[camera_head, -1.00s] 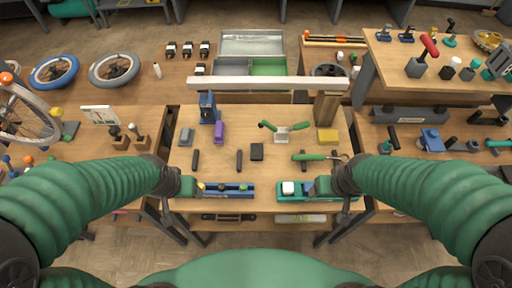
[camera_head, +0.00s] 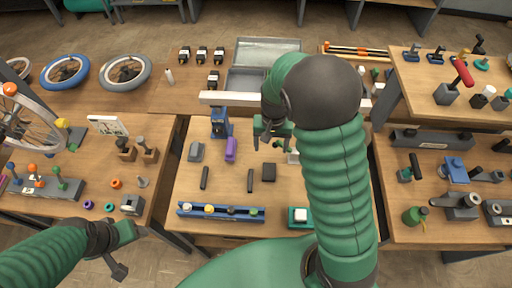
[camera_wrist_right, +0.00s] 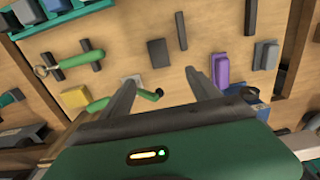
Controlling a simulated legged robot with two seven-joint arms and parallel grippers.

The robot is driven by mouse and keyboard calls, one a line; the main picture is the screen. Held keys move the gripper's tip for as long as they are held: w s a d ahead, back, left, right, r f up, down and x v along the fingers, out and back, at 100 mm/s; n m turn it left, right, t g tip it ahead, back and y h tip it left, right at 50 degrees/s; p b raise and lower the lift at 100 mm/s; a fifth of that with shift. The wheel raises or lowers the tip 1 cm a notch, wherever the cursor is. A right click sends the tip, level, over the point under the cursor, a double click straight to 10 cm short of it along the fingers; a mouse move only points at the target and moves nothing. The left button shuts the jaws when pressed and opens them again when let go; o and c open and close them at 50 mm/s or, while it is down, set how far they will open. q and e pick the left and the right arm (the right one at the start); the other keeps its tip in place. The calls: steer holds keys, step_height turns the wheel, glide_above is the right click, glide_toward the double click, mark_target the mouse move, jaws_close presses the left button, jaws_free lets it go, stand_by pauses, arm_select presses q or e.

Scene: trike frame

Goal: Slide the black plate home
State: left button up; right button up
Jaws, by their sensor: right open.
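A small black plate-like block (camera_head: 269,173) lies on the middle table, between a thin black bar (camera_head: 244,176) and my right arm. In the right wrist view it is the dark rectangle (camera_wrist_right: 158,52) just beyond the fingers. My right gripper (camera_head: 268,139) hangs above the table, behind the block, near the pale beam (camera_head: 225,98).
A purple block (camera_head: 231,149), a blue clamp-like part (camera_head: 220,122) and a grey block (camera_head: 196,151) stand to the left. A blue rail (camera_head: 220,212) lies along the front edge. A green-handled tool (camera_wrist_right: 82,58) shows in the wrist view. My right arm hides the table's right part.

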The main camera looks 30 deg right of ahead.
glide_above(269, 171)
step_height(269, 171, down, 5)
step_height(269, 171, down, 11)
steer(key=shift+d+f, duration=0.1)
arm_select(q)
steer(key=shift+s+r, duration=0.2)
arm_select(e)
steer(key=shift+c, duration=1)
jaws_close()
